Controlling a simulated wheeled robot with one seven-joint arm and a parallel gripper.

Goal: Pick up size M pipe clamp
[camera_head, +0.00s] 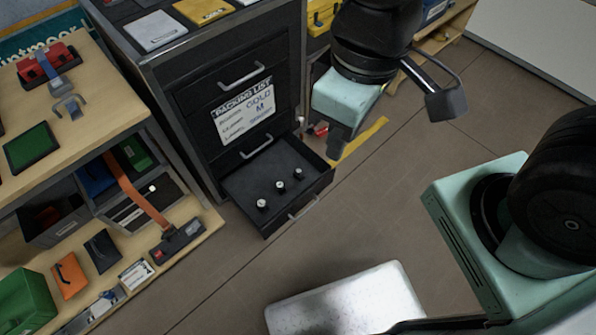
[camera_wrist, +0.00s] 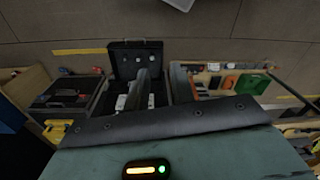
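My gripper (camera_head: 338,142) hangs above the floor, right of the black drawer cabinet and well apart from the bench. A grey finger shape (camera_wrist: 138,92) shows in the wrist view over the drawer, with nothing visibly held. Whether the fingers are open or shut is unclear.
An open black drawer (camera_head: 238,190) holds three small silver-topped parts (camera_head: 280,187). A packing list (camera_head: 243,115) on the cabinet front shows "GOLD" and "M". The bench's lower shelves hold bins and tools. Floor between is clear.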

